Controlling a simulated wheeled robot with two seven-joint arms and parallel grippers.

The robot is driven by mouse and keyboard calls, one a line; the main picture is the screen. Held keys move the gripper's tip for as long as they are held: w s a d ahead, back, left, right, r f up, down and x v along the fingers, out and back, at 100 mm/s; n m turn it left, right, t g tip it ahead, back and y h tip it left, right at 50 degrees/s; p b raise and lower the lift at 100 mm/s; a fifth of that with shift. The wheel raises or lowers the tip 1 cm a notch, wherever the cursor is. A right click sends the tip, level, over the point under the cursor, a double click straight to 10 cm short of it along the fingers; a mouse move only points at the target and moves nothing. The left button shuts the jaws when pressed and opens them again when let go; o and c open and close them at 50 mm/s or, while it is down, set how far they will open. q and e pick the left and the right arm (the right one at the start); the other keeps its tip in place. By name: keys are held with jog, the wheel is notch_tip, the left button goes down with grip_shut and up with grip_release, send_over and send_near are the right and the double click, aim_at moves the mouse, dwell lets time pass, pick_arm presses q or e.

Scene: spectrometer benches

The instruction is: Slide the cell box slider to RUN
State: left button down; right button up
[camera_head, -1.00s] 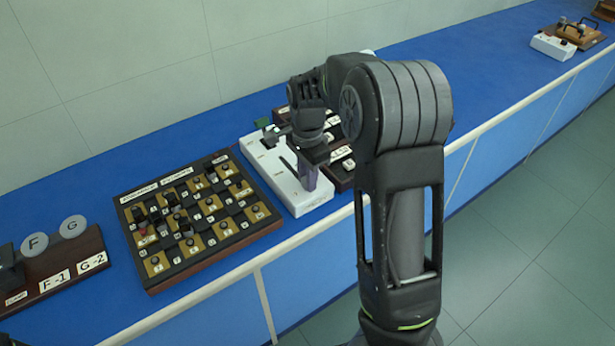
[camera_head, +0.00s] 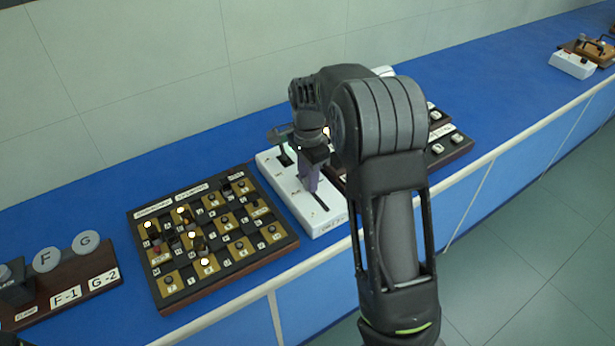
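The cell box is a white, long box (camera_head: 283,185) on the blue bench, with a dark slot along its top. A purple slider knob (camera_head: 309,178) stands in the slot, and bare slot shows on its near side. My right gripper (camera_head: 312,162) points down directly over the knob and appears shut on it; the fingertips are largely hidden. The box's labels are too small to read. A dark lever with a grey-green top (camera_head: 280,134) stands at the box's far end.
A checkered switch panel (camera_head: 213,235) with several bright lamps lies left of the box. A brown stand with F and G discs (camera_head: 75,275) is farther left. Dark panels with white keys (camera_head: 447,145) lie to the right, partly behind my arm.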

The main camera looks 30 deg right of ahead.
jog(key=shift+o, duration=1.2)
jog(key=shift+r+b, duration=0.5)
jog(key=shift+r, duration=3.45)
